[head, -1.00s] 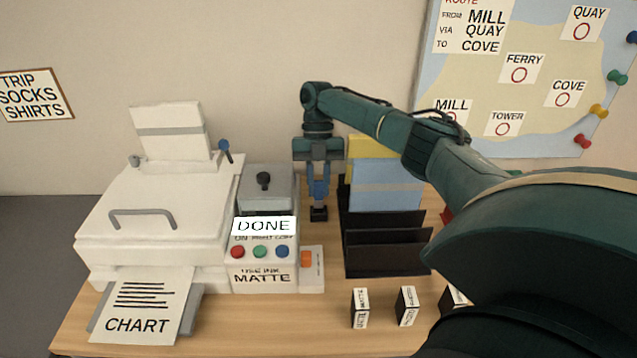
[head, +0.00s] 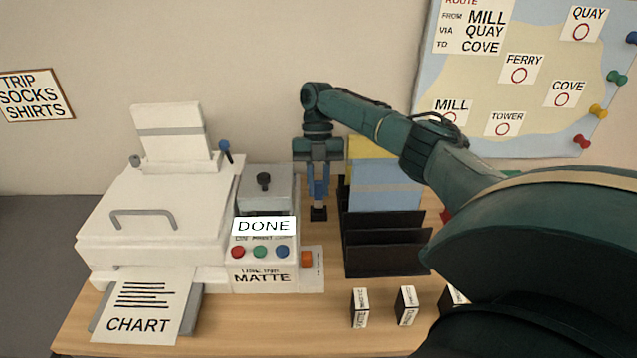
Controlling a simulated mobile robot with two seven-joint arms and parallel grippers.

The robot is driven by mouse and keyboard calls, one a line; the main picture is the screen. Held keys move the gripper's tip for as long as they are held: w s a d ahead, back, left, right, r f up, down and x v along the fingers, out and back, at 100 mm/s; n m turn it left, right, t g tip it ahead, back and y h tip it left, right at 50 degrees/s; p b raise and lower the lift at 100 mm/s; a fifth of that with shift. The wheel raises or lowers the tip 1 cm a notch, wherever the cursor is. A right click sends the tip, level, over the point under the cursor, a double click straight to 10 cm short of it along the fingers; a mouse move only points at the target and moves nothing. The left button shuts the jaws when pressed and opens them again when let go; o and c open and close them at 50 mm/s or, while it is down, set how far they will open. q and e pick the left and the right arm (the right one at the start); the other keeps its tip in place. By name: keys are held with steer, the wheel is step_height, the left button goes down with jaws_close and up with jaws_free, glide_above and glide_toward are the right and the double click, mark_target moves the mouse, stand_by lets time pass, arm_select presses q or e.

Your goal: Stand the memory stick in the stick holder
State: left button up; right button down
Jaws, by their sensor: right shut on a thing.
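The memory stick (head: 319,190) looks blue and hangs upright, its upper part between the fingers of my right gripper (head: 318,172). My right gripper points straight down and is shut on it. The stick holder (head: 319,214) is a small black block on the desk directly below the stick. The stick's lower end meets the holder in the picture; I cannot tell whether it is inside it or just above or in front of it. My left gripper is not in view.
A black file rack (head: 385,255) with yellow and blue folders stands close right of the holder. A white printer (head: 150,215) and a grey-lidded unit (head: 265,185) marked DONE stand to the left. Small labelled boxes (head: 360,307) line the front of the wooden desk (head: 300,325).

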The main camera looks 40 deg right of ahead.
steer(key=shift+f+b, duration=0.4)
steer(key=shift+f, duration=0.15)
steer(key=shift+r+p, duration=0.2)
steer(key=shift+p, duration=0.1)
stand_by(1.0)
stand_by(0.6)
steer(key=shift+f, duration=0.2)
stand_by(0.3)
steer(key=shift+r, duration=0.15)
stand_by(0.6)
steer(key=shift+p, duration=0.45)
stand_by(0.8)
stand_by(0.5)
steer(key=shift+d, duration=0.1)
stand_by(1.0)
